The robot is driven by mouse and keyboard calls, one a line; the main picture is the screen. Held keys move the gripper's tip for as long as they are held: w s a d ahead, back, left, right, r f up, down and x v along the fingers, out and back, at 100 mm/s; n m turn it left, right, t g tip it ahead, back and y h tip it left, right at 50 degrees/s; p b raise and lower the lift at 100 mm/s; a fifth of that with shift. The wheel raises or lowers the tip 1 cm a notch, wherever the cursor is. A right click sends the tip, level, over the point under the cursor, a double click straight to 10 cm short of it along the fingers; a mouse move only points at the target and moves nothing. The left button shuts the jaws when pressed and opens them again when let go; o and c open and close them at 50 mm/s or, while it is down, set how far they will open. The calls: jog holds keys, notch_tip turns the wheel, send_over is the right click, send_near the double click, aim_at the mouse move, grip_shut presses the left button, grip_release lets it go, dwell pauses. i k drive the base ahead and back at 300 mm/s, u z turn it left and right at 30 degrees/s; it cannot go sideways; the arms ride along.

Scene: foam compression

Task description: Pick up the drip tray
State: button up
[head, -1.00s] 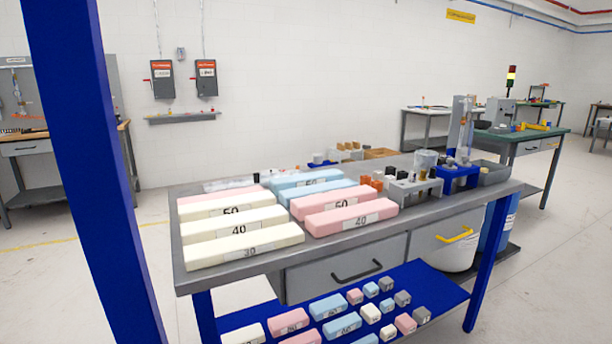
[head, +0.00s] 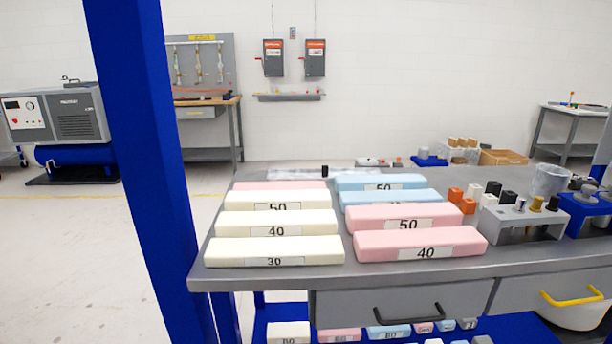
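I cannot make out a drip tray for certain in the head view. The grey workbench (head: 300,277) spans the middle and right, and its right end is cut off by the frame edge. My gripper is not in view.
Cream foam blocks (head: 275,251), pink foam blocks (head: 420,243) and blue foam blocks (head: 380,181) cover the bench's left half. A grey holder (head: 515,222) with small cylinders and a clear cup (head: 549,180) stand right. A compressor (head: 60,115) stands far left. Floor left of the bench is clear.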

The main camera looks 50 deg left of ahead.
aim_at(326, 174)
jog(key=u, duration=0.9)
jog(key=i, duration=0.9)
jog(key=u, duration=0.9)
